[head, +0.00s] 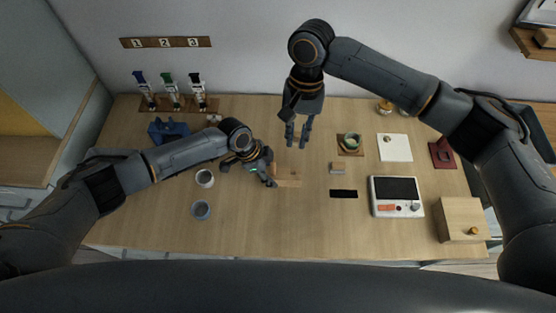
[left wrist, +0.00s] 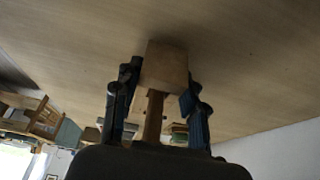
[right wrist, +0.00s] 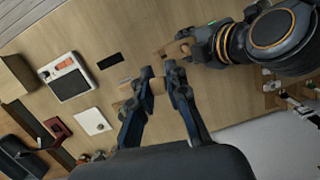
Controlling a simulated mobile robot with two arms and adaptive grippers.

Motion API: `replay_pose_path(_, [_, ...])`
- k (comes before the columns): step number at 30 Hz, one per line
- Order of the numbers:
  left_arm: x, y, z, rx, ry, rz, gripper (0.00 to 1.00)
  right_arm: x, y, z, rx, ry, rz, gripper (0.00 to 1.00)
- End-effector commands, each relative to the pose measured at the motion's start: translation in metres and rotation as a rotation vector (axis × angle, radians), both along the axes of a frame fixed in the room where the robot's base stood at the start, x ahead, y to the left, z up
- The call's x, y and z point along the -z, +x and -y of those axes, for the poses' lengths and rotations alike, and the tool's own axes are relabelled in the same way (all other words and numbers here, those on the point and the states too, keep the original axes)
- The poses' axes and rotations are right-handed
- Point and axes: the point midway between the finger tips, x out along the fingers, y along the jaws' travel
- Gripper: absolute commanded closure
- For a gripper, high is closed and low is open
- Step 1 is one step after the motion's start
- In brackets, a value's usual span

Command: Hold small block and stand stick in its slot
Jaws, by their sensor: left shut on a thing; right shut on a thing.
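A small wooden block (left wrist: 165,65) is between the fingers of my left gripper (head: 271,180), low over the table. It also shows in the head view (head: 290,178). In the left wrist view a narrower wooden piece (left wrist: 153,115) runs from the block toward the palm; I cannot tell whether it is part of the block. My right gripper (head: 297,143) is above and behind the block, fingers pointing down. In the right wrist view it is shut on a tan piece (right wrist: 158,86), probably the stick, mostly hidden by the fingers. The slot cannot be made out.
Two grey cups (head: 204,178) (head: 201,210) stand left of my left gripper. A small block (head: 337,168), a black strip (head: 344,194) and a white device (head: 398,211) lie to the right. A wooden box (head: 460,219) is at the right edge. The front middle is clear.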

Motion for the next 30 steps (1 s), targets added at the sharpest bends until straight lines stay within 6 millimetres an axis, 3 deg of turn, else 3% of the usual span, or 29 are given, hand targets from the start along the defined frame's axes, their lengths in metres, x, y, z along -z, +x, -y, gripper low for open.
replay_pose_path(6, [0.0,0.0,0.0,0.0,0.0,0.0,0.96,0.017,0.012,-0.001,-0.032,-0.03,-0.128,0.99])
replay_pose_path(15, [0.0,0.0,0.0,0.0,0.0,0.001,0.96,0.036,0.015,-0.001,-0.095,-0.03,-0.335,0.99])
replay_pose_path(30, [0.0,0.0,0.0,0.0,0.0,0.0,0.96,0.055,0.013,-0.001,-0.112,-0.021,-0.388,0.99])
